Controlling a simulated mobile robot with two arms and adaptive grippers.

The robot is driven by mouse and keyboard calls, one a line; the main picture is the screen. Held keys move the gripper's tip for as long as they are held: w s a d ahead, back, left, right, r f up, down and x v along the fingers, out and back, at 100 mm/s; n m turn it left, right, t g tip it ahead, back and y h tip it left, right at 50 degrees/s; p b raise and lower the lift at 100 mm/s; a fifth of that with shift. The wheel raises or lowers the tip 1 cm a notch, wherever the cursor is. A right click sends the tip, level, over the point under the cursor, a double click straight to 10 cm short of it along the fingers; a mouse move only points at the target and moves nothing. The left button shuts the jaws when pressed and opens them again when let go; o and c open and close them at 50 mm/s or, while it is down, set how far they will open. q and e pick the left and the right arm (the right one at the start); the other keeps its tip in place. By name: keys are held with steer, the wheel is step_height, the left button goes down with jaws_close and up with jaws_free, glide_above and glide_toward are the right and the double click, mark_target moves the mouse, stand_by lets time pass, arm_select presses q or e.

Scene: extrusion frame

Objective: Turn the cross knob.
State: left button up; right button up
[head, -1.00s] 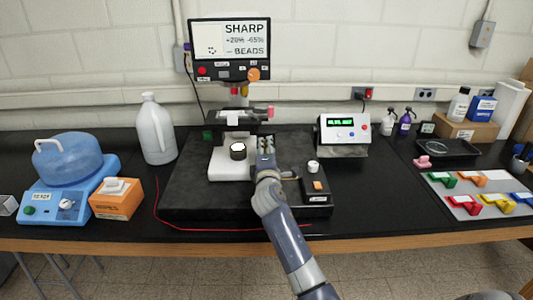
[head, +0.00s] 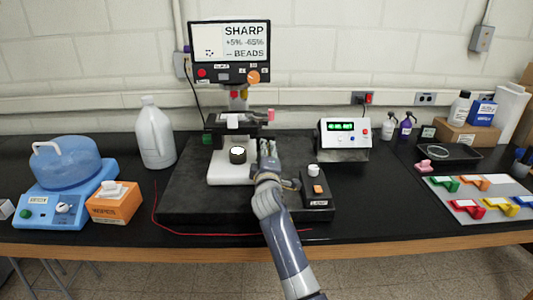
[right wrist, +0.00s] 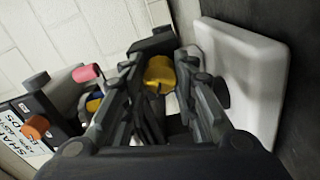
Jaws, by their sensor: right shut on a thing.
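A yellow lobed knob (right wrist: 160,73) shows between the fingertips of my right gripper (right wrist: 158,85) in the right wrist view. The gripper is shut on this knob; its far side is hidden. In the head view the right gripper (head: 268,152) is at the dark rig, right of the white base with the black round part (head: 238,155). There the gripper hides the knob. The screen (head: 230,52) above reads SHARP, +5% -65%, BEADS. My left gripper is not in view.
A pink knob (head: 271,115) sits on the stage just beyond the gripper. A small black box (head: 316,190) with white and orange buttons stands close right of my arm. A meter (head: 344,138) with a green display is farther right.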

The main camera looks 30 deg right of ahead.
steer(key=shift+a+f, duration=0.1)
steer(key=shift+f, duration=0.05)
steer(key=o, duration=1.1)
steer(key=shift+f, duration=0.15)
steer(key=shift+s+a+f, duration=0.1)
steer(key=shift+f, duration=0.05)
steer(key=v, duration=0.4)
steer(key=r+v, duration=0.1)
steer(key=v, duration=0.6)
steer(key=shift+s+r, duration=0.2)
steer(key=shift+s, duration=0.25)
